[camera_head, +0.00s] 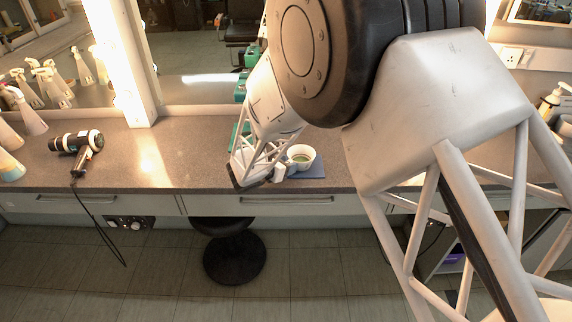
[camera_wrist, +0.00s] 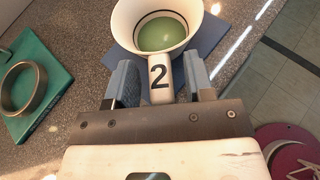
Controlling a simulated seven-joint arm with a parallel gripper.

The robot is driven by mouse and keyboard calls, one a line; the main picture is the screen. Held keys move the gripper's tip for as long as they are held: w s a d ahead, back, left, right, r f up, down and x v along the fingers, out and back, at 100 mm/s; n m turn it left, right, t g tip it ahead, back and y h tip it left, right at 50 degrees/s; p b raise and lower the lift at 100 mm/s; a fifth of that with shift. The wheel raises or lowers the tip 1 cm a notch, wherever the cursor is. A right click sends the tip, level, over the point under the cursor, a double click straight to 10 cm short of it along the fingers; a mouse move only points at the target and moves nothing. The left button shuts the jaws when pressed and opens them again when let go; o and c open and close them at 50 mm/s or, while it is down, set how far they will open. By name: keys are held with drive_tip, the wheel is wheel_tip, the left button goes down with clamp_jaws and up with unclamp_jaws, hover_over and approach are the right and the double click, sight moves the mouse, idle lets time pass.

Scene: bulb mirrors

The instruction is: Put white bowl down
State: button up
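The white bowl (camera_head: 301,163) is on the counter close to my gripper (camera_head: 275,175) in the head view. In the wrist view the bowl (camera_wrist: 182,12) shows a dark line inside its rim and a green inside. A white handle-like piece marked "2" (camera_wrist: 160,75) points from it toward my gripper (camera_wrist: 160,82). My two fingers stand on either side of this piece, with narrow gaps visible, so they look open around it. A blue mat (camera_head: 316,171) lies under the bowl. The bowl appears upright on the mat; its base is hidden.
A green flat book-like item (camera_wrist: 52,72) with a brown ring (camera_wrist: 24,88) lies to the left in the wrist view. The counter's front edge is close. A round stool (camera_head: 235,258) is below.

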drive_tip(key=shift+r, duration=0.15)
drive_tip(key=v, duration=1.2)
idle(0.4)
idle(0.6)
drive_tip(key=s+d+r+m+g+y, duration=0.1)
drive_tip(key=s+d+r+m+g, duration=0.3)
drive_tip(key=s+d+r+m, duration=0.45)
drive_tip(key=s+d+r+m+g+y, duration=0.1)
drive_tip(key=s+d+r+m+g, duration=0.3)
drive_tip(key=d, duration=0.7)
drive_tip(key=s+d+r+m+y, duration=0.2)
drive_tip(key=s+r+m, duration=0.1)
drive_tip(key=s+m, duration=0.2)
drive_tip(key=s+d+r+m+y, duration=0.2)
drive_tip(key=s+m+y, duration=0.1)
drive_tip(key=s, duration=0.5)
drive_tip(key=s+d+r+m+t+y, duration=0.1)
drive_tip(key=s+d+r+m+y, duration=0.1)
drive_tip(key=s+m, duration=0.4)
drive_tip(key=shift+s+r+m+y, duration=0.35)
drive_tip(key=shift+s+r, duration=0.3)
drive_tip(key=shift+r, duration=0.2)
